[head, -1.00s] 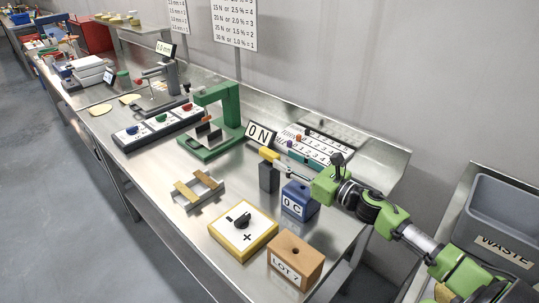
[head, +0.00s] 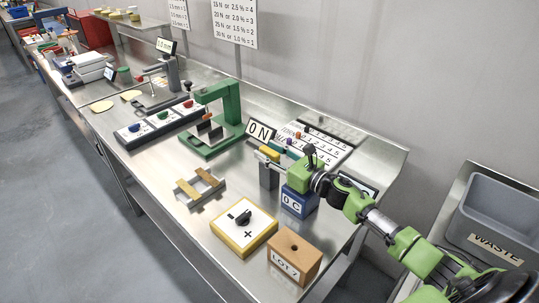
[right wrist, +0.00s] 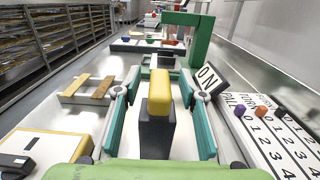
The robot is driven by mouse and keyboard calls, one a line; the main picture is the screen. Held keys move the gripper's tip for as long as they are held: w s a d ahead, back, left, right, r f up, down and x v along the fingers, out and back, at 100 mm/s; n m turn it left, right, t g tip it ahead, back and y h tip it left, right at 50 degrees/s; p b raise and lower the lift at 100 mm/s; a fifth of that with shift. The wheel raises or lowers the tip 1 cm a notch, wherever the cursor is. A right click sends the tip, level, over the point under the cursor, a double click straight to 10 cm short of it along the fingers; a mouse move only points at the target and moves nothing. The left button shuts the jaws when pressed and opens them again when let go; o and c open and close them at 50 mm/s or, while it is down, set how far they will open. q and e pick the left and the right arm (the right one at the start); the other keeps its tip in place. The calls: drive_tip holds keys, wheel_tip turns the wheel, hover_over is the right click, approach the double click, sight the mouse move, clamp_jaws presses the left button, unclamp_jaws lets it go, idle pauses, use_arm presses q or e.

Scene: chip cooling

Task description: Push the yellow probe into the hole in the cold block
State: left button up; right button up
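The yellow probe (right wrist: 160,92) stands in a dark upright holder (right wrist: 157,135), its yellow end on top. In the head view this dark holder (head: 267,178) stands behind and left of the blue cold block (head: 298,204), marked "0 C". My right gripper (right wrist: 158,82) is open. Its teal fingers lie on either side of the probe and holder, with gaps visible on both sides. In the head view my right gripper (head: 270,157) partly covers the probe and the top of the cold block, so the block's hole is hidden. My left gripper is not in view.
A brown "LOT 7" block (head: 293,262) and a yellow-edged box with a black knob (head: 243,232) stand at the front. A small tray with tan bars (head: 199,190) lies left. A green frame (head: 228,115), "0 N" sign (head: 261,131) and number board (head: 318,142) stand behind.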

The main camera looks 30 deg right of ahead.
clamp_jaws()
drive_tip(key=shift+r, duration=0.1)
